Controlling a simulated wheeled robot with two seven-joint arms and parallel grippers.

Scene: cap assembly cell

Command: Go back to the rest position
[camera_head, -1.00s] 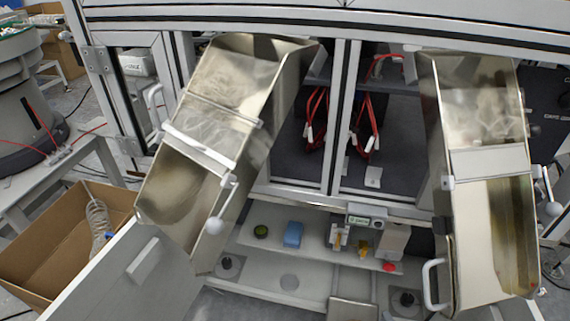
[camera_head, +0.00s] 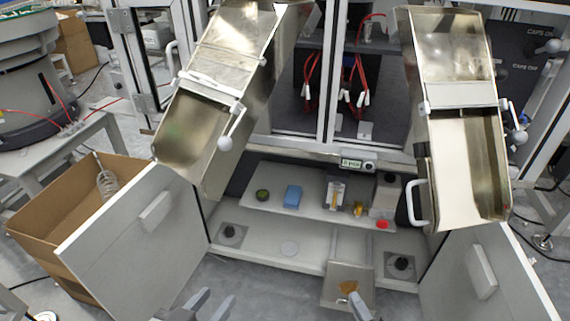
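My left gripper (camera_head: 208,307) shows at the bottom edge, left of centre. Its two fingers stand apart with nothing visible between them. My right gripper (camera_head: 362,307) shows only in part at the bottom edge, right of centre, in front of a small metal tray (camera_head: 333,297). Whether its fingers are apart cannot be told. Both arms are otherwise outside the picture.
Two metal chutes, left (camera_head: 187,138) and right (camera_head: 468,175), hang above an open cabinet. Its shelf (camera_head: 270,200) holds a blue block (camera_head: 293,196) and small parts. Open doors stand left (camera_head: 120,250) and right (camera_head: 480,305). A cardboard box (camera_head: 50,205) is at left.

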